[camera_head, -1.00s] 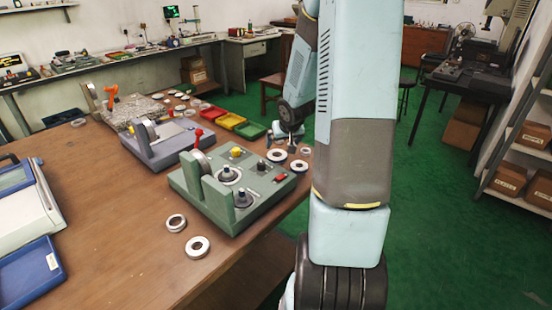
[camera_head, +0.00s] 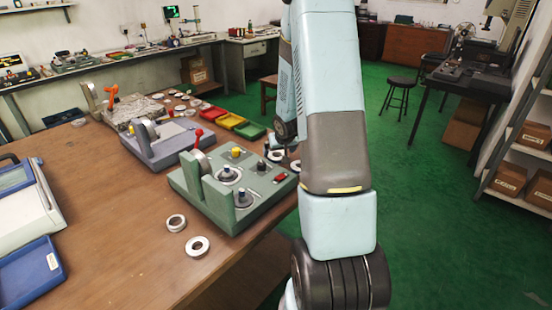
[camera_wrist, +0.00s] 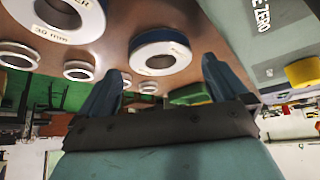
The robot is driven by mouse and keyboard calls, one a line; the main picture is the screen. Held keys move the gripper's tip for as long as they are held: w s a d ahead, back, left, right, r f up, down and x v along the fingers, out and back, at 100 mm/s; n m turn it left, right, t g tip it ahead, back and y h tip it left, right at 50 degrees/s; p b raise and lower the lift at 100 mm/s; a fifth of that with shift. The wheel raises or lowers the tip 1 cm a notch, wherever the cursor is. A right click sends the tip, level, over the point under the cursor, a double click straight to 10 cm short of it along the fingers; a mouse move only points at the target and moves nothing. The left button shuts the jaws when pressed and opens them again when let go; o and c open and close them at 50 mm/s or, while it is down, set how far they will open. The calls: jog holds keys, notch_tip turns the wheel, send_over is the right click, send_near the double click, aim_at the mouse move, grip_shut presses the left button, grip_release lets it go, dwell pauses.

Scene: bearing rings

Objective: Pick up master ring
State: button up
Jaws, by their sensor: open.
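My gripper (camera_wrist: 161,68) shows in the wrist view with its two dark blue fingers spread apart and nothing held between them. A white-faced ring with a dark blue outer band (camera_wrist: 142,56) lies on the brown table, seen in the gap beyond the fingertips. A larger labelled ring, reading "30 mm" (camera_wrist: 88,24), is at the upper left, cut by the frame edge. I cannot tell for certain which ring is the master ring. In the head view, my arm hides the gripper; a white ring (camera_head: 275,156) shows beside the arm at the table edge.
A green fixture (camera_head: 243,205) with knobs stands close by on the table; its labelled plate (camera_wrist: 270,45) is at the wrist view's right. Two loose rings (camera_head: 176,222) (camera_head: 197,246) lie in front of it. Smaller pale rings (camera_wrist: 78,70) show in the wrist view.

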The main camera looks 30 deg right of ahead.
aim_at(278, 153)
jog(key=shift+x, duration=1.6)
jog(key=c, duration=1.4)
jog(key=shift+r, duration=0.1)
jog(key=shift+r, duration=0.6)
jog(key=shift+s+a+r, duration=0.2)
jog(key=shift+s+r, duration=1.75)
jog(key=shift+s, duration=0.3)
jog(key=shift+s+a+r, duration=0.25)
jog(key=shift+s+r, duration=1.65)
jog(key=shift+s, duration=0.4)
jog(key=shift+s+a+r, duration=0.2)
jog(key=shift+s+r, duration=1.75)
jog(key=shift+s, duration=0.3)
